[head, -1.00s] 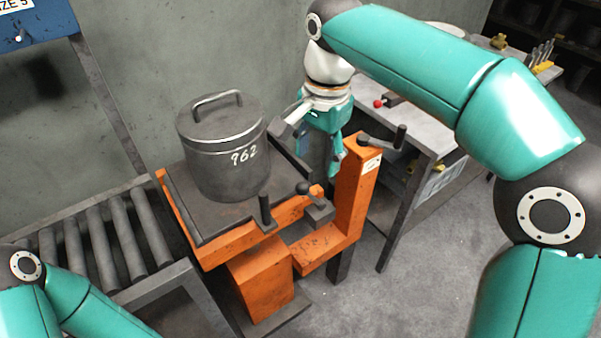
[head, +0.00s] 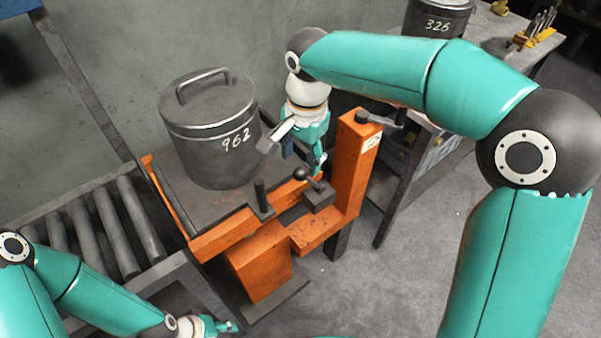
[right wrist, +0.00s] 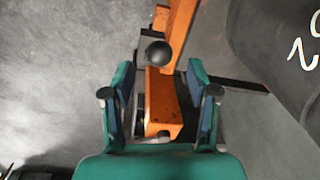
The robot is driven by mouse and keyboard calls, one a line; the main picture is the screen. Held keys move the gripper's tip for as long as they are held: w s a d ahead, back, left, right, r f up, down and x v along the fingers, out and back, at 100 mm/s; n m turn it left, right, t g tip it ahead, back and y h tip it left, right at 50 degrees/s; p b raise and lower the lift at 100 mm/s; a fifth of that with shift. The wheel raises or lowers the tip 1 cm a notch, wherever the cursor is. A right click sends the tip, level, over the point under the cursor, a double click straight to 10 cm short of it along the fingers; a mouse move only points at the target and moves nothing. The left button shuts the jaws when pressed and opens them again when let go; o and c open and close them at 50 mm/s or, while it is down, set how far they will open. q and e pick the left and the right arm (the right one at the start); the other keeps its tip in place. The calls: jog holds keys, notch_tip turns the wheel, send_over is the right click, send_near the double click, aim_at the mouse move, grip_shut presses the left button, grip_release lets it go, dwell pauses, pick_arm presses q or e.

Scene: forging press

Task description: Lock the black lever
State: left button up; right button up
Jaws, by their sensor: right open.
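The black lever (head: 307,179) has a ball knob and sits on a dark block (head: 318,195) at the front edge of the orange stand. My right gripper (head: 304,165) is close behind and above it. In the right wrist view the black ball knob (right wrist: 157,53) shows beyond the open jaws (right wrist: 160,92), between their lines and apart from both fingers. The jaws hold nothing. The rest of the lever is hard to make out there. My left gripper (head: 218,325) is at the bottom, far from the lever; its jaws are too small to judge.
A lidded pot marked 962 (head: 210,135) stands on the orange stand (head: 232,236), left of the right gripper. An orange post (head: 354,165) with a dark handle (head: 385,120) rises on the right. A roller conveyor (head: 105,230) lies left. Another pot (head: 438,22) is at the back.

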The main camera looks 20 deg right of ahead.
aim_at(300, 169)
notch_tip(300, 169, down, 6)
jog(key=shift+w+a+r, duration=0.1)
jog(key=shift+w, duration=0.05)
jog(key=shift+c, duration=0.2)
grip_shut()
